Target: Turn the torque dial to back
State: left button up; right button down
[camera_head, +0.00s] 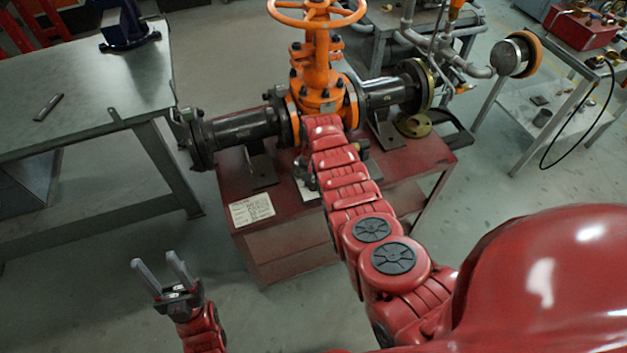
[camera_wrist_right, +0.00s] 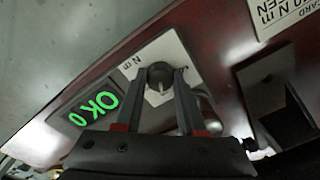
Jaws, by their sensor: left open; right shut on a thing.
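The torque dial (camera_wrist_right: 160,71) is a dark round knob with a pale pointer mark, on a white plate (camera_wrist_right: 183,60) lettered "N m" in the right wrist view. My right gripper (camera_wrist_right: 160,84) has its two fingers on either side of the knob, shut on it. A green lit display (camera_wrist_right: 94,108) reading "OK" and what looks like a 0 is beside the plate. In the head view my right arm reaches to the red stand and hides the dial and most of that gripper. My left gripper (camera_head: 163,266) is open and empty above the floor at lower left.
An orange gate valve (camera_head: 318,85) with a handwheel (camera_head: 316,12) and dark flanged pipes sits on the red stand (camera_head: 285,245). A printed card (camera_head: 251,209) lies on its front left. Grey workbenches (camera_head: 95,85) stand left and right. The floor around my left gripper is clear.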

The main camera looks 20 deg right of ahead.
jog(key=shift+r+m, duration=0.1)
jog(key=shift+m, duration=0.8)
jog(key=shift+a+m, duration=0.1)
jog(key=shift+m, duration=0.9)
jog(key=m+b, duration=0.1)
jog(key=m, duration=0.2)
jog(key=shift+f, duration=0.2)
jog(key=shift+r+m+b, duration=0.1)
jog(key=shift+m+b, duration=0.3)
jog(key=shift+m, duration=0.3)
jog(key=c, duration=0.5)
grip_release()
